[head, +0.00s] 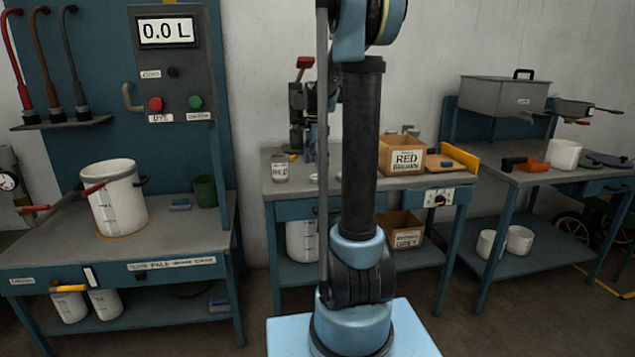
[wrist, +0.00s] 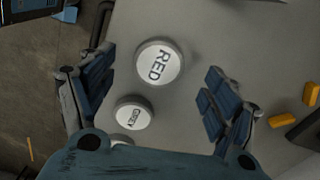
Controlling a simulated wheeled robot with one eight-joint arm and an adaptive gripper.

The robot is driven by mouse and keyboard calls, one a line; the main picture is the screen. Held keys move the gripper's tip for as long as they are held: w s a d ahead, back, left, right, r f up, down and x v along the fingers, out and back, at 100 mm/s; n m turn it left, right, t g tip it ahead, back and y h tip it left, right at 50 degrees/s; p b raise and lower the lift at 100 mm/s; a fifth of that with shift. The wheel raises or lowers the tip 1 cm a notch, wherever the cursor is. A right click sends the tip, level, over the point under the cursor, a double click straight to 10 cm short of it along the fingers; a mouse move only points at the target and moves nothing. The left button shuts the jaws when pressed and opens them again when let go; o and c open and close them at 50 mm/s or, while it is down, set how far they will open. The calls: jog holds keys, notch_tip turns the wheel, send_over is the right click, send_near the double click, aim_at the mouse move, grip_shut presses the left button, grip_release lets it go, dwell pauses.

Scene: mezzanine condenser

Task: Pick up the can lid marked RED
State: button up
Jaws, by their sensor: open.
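The white round lid marked RED (wrist: 160,64) lies flat on the grey bench top in the wrist view, with its label fully visible. My gripper (wrist: 159,78) is open and empty above it, one finger to each side. The lid lies between the fingertips in the picture, toward their far ends, and I see no contact. A second white lid (wrist: 132,114) with a small dark label, too small to read surely, lies just below and left of it. A third pale round thing (wrist: 122,141) is mostly hidden by my gripper body.
Yellow pieces (wrist: 282,120) lie at the right in the wrist view. The bench edge runs along the left. In the head view, the middle bench (head: 447,190) holds a labelled can (head: 280,168) and a cardboard box marked RED BROWN (head: 402,156). My arm hides part of it.

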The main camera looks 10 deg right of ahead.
aim_at(317, 177)
jog(key=shift+w+d+f, duration=0.1)
jog(key=shift+f, duration=1.1)
jog(key=shift+d+f, duration=0.1)
jog(key=shift+f, duration=1.05)
jog(key=c, duration=1.1)
